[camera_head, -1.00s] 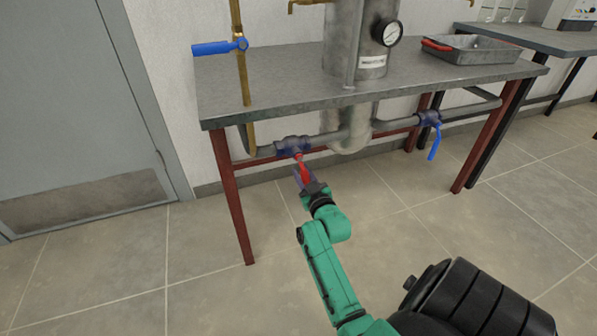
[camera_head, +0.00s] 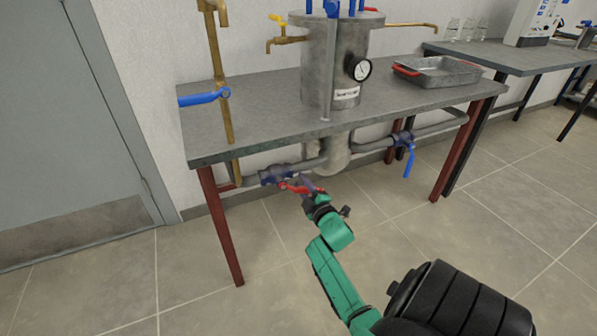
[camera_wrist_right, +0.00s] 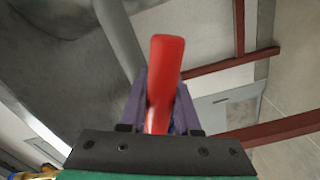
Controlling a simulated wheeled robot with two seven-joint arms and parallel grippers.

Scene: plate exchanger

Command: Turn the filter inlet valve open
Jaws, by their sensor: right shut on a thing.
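The filter inlet valve is a dark blue body (camera_head: 275,175) on the grey pipe under the table's left part. Its red handle (camera_head: 300,188) points to the right, roughly along the pipe. My right gripper (camera_head: 309,187) is at the handle, under the table edge. In the right wrist view the red handle (camera_wrist_right: 163,80) stands between the purple fingers (camera_wrist_right: 161,100), which are shut on it. The valve body is mostly hidden in that view. My left gripper is not in view.
A steel filter vessel (camera_head: 320,65) with a gauge stands on the grey table (camera_head: 240,125). A blue-handled valve (camera_head: 408,160) hangs on the pipe at right. A metal tray (camera_head: 440,72) lies on the table. Red table legs (camera_head: 222,230) flank the pipes. The floor in front is clear.

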